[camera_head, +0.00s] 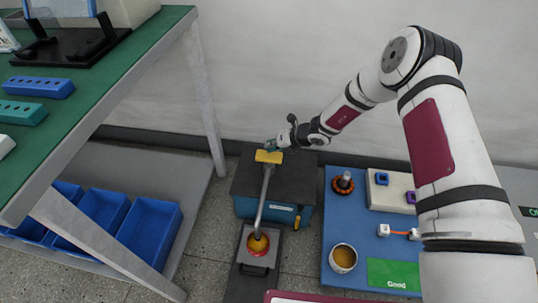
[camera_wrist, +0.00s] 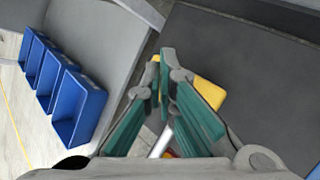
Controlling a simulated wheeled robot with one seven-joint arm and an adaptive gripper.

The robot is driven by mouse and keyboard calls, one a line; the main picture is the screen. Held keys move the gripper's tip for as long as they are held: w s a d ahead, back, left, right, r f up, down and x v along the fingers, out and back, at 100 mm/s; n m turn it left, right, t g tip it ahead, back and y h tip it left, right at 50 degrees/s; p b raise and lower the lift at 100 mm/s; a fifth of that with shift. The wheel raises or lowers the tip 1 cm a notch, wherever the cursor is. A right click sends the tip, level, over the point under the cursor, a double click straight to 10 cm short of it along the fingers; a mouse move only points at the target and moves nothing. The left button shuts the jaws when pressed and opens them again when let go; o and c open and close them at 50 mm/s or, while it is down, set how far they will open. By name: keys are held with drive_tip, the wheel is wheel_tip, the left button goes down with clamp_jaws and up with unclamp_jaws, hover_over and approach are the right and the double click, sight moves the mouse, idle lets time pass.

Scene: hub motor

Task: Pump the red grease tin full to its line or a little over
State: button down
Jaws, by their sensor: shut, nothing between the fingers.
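The red grease tin (camera_head: 259,251) sits low in the head view on a dark plate, under the lower end of a long grey spout (camera_head: 264,200). A yellow-orange piece covers its middle, so its grease level and line cannot be made out. A yellow pump head (camera_head: 268,157) is at the spout's upper end, above a dark-topped teal box. My gripper (camera_head: 272,146) is shut and empty, just above and behind the pump head; contact cannot be told. In the wrist view the gripper's teal fingers (camera_wrist: 163,80) partly hide the yellow pump head (camera_wrist: 209,92).
A blue mat (camera_head: 334,225) at right holds a cup with yellow content (camera_head: 343,257), a dark ring part (camera_head: 343,182) and a green "Good" card (camera_head: 393,273). Blue bins (camera_head: 150,230) stand at left below a green-topped bench (camera_head: 100,90). The wall is close behind.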

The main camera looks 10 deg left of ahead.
sight(271, 154)
drive_tip(key=shift+r+p, duration=1.6)
drive_tip(key=shift+r, duration=0.8)
